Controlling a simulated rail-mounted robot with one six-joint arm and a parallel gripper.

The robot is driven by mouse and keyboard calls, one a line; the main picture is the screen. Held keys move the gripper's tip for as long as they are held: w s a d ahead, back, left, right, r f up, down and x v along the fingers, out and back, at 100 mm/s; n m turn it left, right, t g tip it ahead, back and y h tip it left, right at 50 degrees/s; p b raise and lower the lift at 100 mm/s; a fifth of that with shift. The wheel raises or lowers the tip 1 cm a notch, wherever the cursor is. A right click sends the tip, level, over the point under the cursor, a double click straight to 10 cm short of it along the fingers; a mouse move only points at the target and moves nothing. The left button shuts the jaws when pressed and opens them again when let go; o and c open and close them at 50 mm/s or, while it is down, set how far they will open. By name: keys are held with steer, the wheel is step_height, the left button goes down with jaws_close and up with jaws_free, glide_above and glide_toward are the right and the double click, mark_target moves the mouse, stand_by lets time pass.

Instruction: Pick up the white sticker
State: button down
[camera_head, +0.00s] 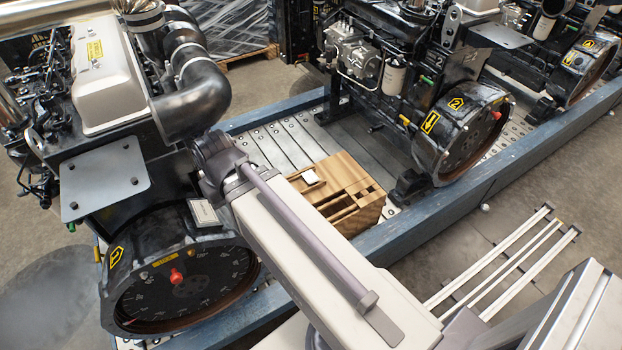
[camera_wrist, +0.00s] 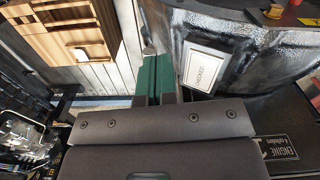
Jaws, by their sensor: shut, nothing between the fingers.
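The white sticker (camera_wrist: 203,67) is a rectangular label with small dark print, on the black curved housing of an engine in the wrist view. In the head view a pale label (camera_head: 204,212) shows on the near left engine, beside my arm. My gripper (camera_wrist: 149,52) has green fingers, shut with nothing between them. In the wrist view the fingers are left of the sticker, apart from it in the picture. How far they stand from the housing in depth is unclear. In the head view my arm hides the gripper.
The near left engine (camera_head: 175,265) has a large black flywheel housing. A wooden box (camera_head: 362,192) with compartments stands on the metal deck between engines, with a small white item (camera_head: 310,177) on it. A second engine (camera_head: 462,135) stands behind. A blue beam (camera_head: 420,228) edges the deck.

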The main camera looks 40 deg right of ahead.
steer(key=c, duration=1.9)
jaws_free()
steer(key=o, duration=1.6)
